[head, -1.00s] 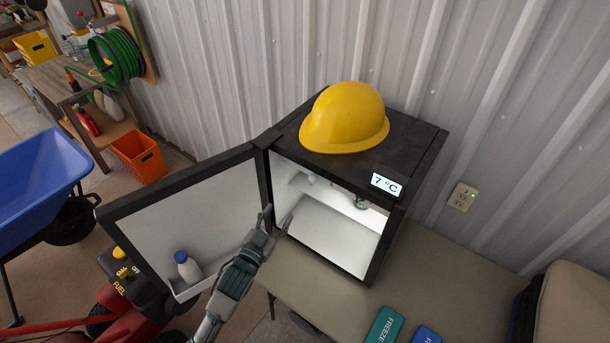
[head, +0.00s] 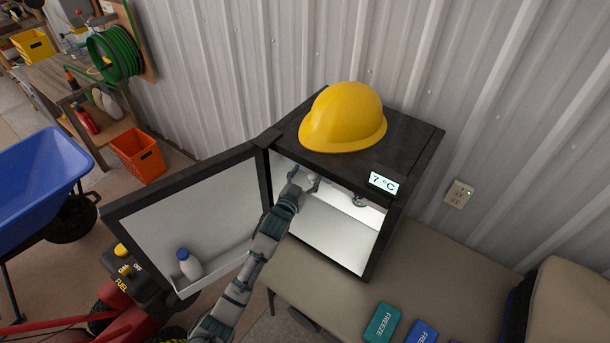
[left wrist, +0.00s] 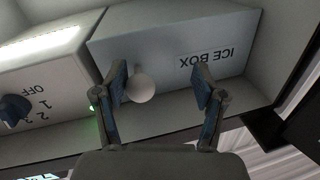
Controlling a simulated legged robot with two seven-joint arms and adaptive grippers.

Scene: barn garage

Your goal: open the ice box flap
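The small fridge (head: 412,150) stands with its door (head: 140,190) swung open to the left. Inside, the ice box flap (left wrist: 228,32) shows upside down in the left wrist view. It is a pale panel marked "ICE BOX" with a round white knob (left wrist: 140,88), and it looks closed. My left gripper (head: 303,182) reaches into the upper part of the fridge opening. Its fingers (left wrist: 160,85) are open in front of the flap. The knob appears between them, close to the left finger in that view; I cannot tell if they touch. My right gripper is not in view.
A yellow hard hat (head: 345,118) sits on the fridge. A bottle (head: 189,264) stands in the door shelf. A dial (left wrist: 14,110) is beside the flap. Freeze packs (head: 382,322) lie on the table (head: 440,275) in front. The fridge's lower space looks clear.

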